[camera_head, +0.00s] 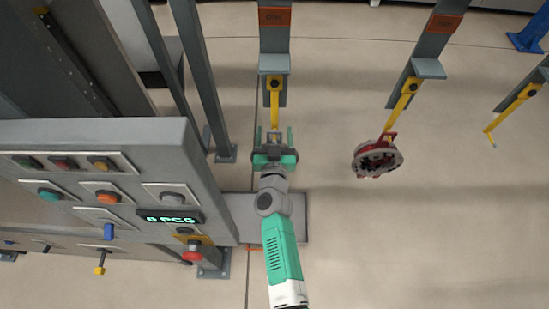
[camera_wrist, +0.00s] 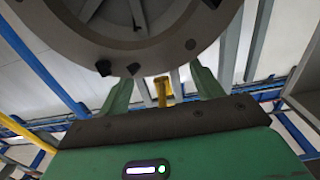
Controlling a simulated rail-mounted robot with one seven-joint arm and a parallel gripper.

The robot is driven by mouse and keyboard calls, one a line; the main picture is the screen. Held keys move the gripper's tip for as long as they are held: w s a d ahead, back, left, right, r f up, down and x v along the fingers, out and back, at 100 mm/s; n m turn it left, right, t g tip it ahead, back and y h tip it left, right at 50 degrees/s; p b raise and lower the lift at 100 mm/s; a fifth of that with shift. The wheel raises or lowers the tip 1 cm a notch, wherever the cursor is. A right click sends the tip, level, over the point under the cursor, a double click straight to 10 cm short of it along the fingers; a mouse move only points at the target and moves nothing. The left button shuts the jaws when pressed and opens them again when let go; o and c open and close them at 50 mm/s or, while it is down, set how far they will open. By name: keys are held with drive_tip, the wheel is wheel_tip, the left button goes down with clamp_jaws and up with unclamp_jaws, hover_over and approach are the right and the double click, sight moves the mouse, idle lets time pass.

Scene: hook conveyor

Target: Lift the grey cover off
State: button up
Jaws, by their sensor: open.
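My gripper (camera_head: 275,138) is open, its two green fingers apart on either side of the lower end of a yellow hook (camera_head: 274,95). The fingers and the hook (camera_wrist: 163,88) also show in the wrist view. A large grey round part (camera_wrist: 160,35) with dark knobs on its rim fills the top of the wrist view, close to the camera. I cannot tell whether it is the grey cover. I make out no clear cover at the gripper in the head view. A red round part (camera_head: 365,171) with a dark toothed inside hangs from the hook to the right.
A control panel (camera_head: 130,235) with buttons and a lit display (camera_head: 168,217) stands at the left. A grey slab (camera_head: 297,225) lies below my arm. Another yellow hook (camera_head: 510,108) hangs empty at the far right. The floor at the lower right is clear.

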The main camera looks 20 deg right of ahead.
sight(274, 123)
clamp_jaws()
drive_tip(key=shift+r, duration=0.1)
wheel_tip(274, 123, up, 4)
drive_tip(key=p, duration=0.3)
drive_tip(key=shift+s+a+f+p, duration=0.2)
drive_tip(key=shift+s+a+p, duration=0.15)
drive_tip(key=shift+s, duration=0.3)
drive_tip(key=p+v, duration=0.5)
drive_tip(key=v, duration=1.1)
drive_tip(key=shift+s+p, duration=0.3)
drive_tip(key=shift+s, duration=0.05)
drive_tip(key=shift+f, duration=0.2)
